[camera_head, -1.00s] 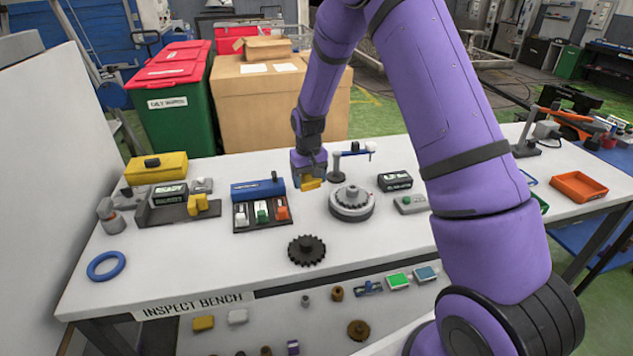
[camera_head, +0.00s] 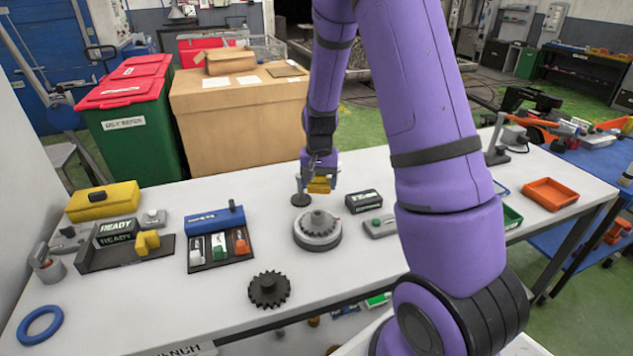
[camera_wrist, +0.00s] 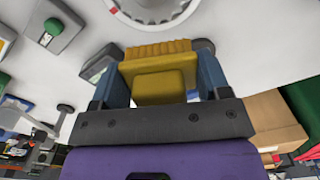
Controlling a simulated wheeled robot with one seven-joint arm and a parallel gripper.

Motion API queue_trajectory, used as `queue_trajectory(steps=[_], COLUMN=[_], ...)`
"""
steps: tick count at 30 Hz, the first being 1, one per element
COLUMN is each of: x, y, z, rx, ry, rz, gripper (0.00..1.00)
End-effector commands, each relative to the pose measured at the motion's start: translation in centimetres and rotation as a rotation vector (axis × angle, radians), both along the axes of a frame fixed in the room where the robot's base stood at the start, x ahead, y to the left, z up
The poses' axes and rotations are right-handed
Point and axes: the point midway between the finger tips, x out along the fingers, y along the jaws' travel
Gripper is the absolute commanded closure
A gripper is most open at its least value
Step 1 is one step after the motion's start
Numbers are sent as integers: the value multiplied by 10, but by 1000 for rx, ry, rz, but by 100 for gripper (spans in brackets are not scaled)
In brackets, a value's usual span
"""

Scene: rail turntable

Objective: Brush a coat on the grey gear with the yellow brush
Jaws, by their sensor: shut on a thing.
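My gripper (camera_head: 320,178) is shut on the yellow brush (camera_head: 319,186), above the bench and behind the turntable in the head view. In the wrist view the yellow brush (camera_wrist: 158,80) sits between the two blue-grey fingers, its ridged end outward. The grey gear (camera_head: 317,220) lies flat on the round pale turntable (camera_head: 318,240). The brush looks apart from the gear. The wrist view shows only part of the turntable (camera_wrist: 178,16) at its top edge. A darker toothed gear (camera_head: 269,289) lies on the bench near the front.
A small black display box (camera_head: 364,201) and a grey box with a green button (camera_head: 380,226) stand right of the turntable. A dark stand (camera_head: 301,200) is close behind. A blue-backed rack (camera_head: 215,222) holds white, green and orange items to the left. The front middle bench is mostly clear.

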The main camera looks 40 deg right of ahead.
Motion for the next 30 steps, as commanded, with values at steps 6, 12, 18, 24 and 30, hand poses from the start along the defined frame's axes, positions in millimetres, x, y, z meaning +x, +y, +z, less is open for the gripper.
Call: queue_trajectory(steps=[6,12,18,24,30], x=[0,0,0,0,0], y=[0,0,0,0,0], z=[-11,-28,-44,-54,-57], rx=[1,1,1,1,0], ry=[2,3,2,1,0], rz=[0,1,2,1,1], gripper=[49,49,49,49,49])
